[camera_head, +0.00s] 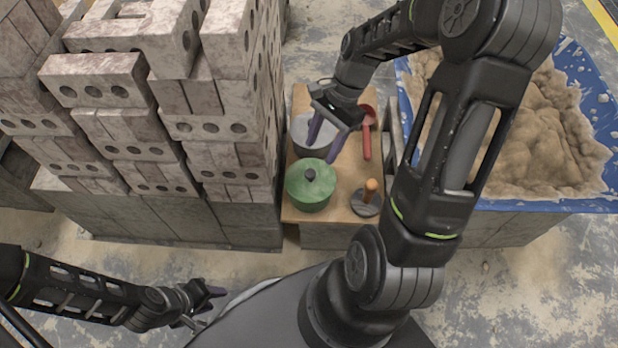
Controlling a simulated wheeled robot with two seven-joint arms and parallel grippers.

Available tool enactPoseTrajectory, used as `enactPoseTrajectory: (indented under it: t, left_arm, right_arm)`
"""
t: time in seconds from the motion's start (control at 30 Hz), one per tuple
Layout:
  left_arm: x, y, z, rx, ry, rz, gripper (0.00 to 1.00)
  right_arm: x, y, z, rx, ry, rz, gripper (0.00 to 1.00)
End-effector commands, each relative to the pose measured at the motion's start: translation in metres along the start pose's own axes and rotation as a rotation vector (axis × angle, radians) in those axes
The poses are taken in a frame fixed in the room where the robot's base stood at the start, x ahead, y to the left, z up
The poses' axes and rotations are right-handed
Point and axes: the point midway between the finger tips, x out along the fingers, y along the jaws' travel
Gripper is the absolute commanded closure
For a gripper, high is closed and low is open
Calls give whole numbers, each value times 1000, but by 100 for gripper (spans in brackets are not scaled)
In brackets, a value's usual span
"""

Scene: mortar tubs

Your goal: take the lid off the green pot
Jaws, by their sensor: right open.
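The green pot (306,198) stands at the front left of a small wooden table (342,207). Its green lid (310,180) with a dark knob (310,174) sits on top of it. My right gripper (324,147) is open above the table, behind and slightly right of the knob, over the grey pot (300,130); its purple fingers are apart with nothing between them. My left gripper (214,303) is low at the lower left, away from the table; its jaw opening is too small to judge.
A red ladle (367,140) lies at the table's right side. A tool with an orange handle (369,190) and dark round base stands at the front right. Stacked bricks (130,120) rise close on the left. A blue-lined tub of sand (530,135) is on the right.

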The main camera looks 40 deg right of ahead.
Motion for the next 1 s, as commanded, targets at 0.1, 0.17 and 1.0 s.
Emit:
enactPoseTrajectory:
  t: [0.1, 0.17, 1.0]
  left_arm:
    - [4, -2, 0, 0, 0, 0, 64]
    - [6, -2, 0, -1, 0, 0, 64]
    - [22, -8, 0, -2, 0, 0, 64]
  right_arm:
    - [14, 1, 0, -1, -1, 3, 49]
    - [20, 1, 0, -1, -2, 3, 49]
    - [78, 2, 4, -2, -1, 2, 49]
